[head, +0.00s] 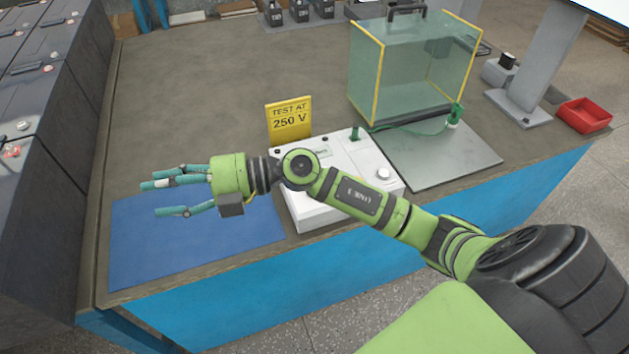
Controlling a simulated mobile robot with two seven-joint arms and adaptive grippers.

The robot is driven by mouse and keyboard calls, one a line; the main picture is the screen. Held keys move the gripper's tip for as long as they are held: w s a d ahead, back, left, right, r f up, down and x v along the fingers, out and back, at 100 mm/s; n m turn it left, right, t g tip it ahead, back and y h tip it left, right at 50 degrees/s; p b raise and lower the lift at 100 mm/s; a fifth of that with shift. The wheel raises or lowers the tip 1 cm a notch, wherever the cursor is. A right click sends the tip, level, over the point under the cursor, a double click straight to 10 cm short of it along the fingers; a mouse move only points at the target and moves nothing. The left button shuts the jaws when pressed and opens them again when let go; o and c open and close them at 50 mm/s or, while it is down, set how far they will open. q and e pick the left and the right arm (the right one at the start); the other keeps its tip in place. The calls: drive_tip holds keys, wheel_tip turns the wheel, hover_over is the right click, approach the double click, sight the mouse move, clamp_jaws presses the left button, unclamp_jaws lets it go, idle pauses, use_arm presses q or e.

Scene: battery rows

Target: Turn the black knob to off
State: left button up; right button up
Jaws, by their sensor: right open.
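A white tester box (300,212) stands at the front of the bench, with a yellow "TEST AT 250 V" sign (289,120) behind it. My right gripper (151,197) is open and empty, to the left of the box and above the blue mat (240,235). Its fingers point left. My left gripper is out of view.
A red bin (584,115) sits at the far right. Dark cabinets (45,150) line the left. The bench's left middle is clear.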

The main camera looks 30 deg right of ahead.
drive_tip(key=w+d+f+n+g+h, duration=0.1)
drive_tip(key=d+f+g+h, duration=0.4)
drive_tip(key=d+f+h, duration=0.5)
drive_tip(key=d+m+h, duration=0.1)
drive_tip(key=d+h, duration=0.1)
drive_tip(key=d, duration=0.4)
drive_tip(key=d+f+m+g+h, duration=0.1)
drive_tip(key=d+h, duration=0.1)
drive_tip(key=d, duration=0.4)
drive_tip(key=d+m+h, duration=0.2)
drive_tip(key=d, duration=0.5)
drive_tip(key=shift+f+g+h, duration=0.35)
drive_tip(key=shift+g+h, duration=0.05)
drive_tip(key=shift+f, duration=0.4)
drive_tip(key=shift+f+p, duration=0.6)
drive_tip(key=shift+f, duration=2.45)
clamp_jaws()
